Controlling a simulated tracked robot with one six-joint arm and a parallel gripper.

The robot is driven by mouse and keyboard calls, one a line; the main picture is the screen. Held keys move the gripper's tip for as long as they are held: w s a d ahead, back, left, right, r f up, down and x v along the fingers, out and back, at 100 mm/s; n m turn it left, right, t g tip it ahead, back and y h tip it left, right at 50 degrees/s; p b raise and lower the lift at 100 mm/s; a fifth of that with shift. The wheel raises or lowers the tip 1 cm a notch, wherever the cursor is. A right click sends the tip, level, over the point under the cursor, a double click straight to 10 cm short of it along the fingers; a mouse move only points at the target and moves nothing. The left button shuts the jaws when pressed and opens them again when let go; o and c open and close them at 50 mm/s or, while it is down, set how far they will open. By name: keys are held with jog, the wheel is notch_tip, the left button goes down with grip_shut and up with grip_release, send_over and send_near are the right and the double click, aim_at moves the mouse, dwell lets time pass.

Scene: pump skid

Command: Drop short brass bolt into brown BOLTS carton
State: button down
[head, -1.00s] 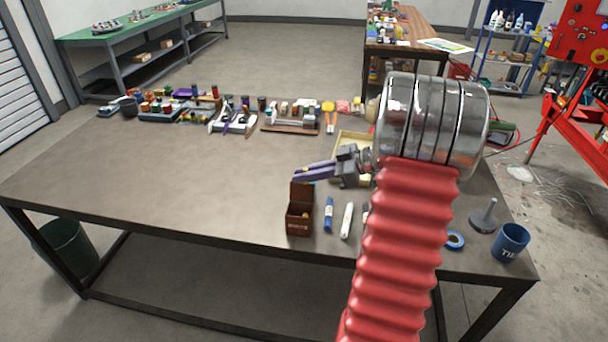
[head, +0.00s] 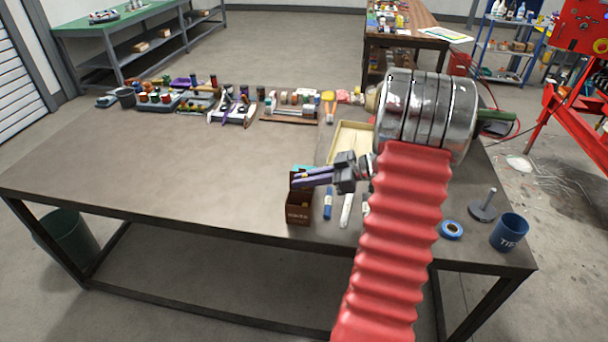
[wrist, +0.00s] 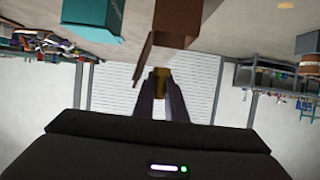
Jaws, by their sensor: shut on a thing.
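The brown BOLTS carton (head: 298,214) stands on the table near its front edge, with its lid flap raised; it also shows at the top of the wrist view (wrist: 178,22). My gripper (head: 296,181) is at the carton's raised flap in the head view, and I cannot tell whether it touches. In the wrist view its fingers (wrist: 160,98) are shut on a small brass piece, the short brass bolt (wrist: 160,74), close beside the carton's flap. The bolt is not clear in the head view, and the carton's inside is hidden.
A teal object (wrist: 92,18) lies near the carton. A blue marker (head: 327,206) and a pale tray (head: 350,143) are to its right. Blue tape (head: 452,230) and a blue cup (head: 509,231) are further right. The table's left is clear.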

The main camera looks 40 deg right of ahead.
jog(key=shift+f, duration=0.15)
jog(key=c, duration=1.7)
grip_release()
jog(key=v, duration=1.4)
jog(key=shift+f, duration=0.15)
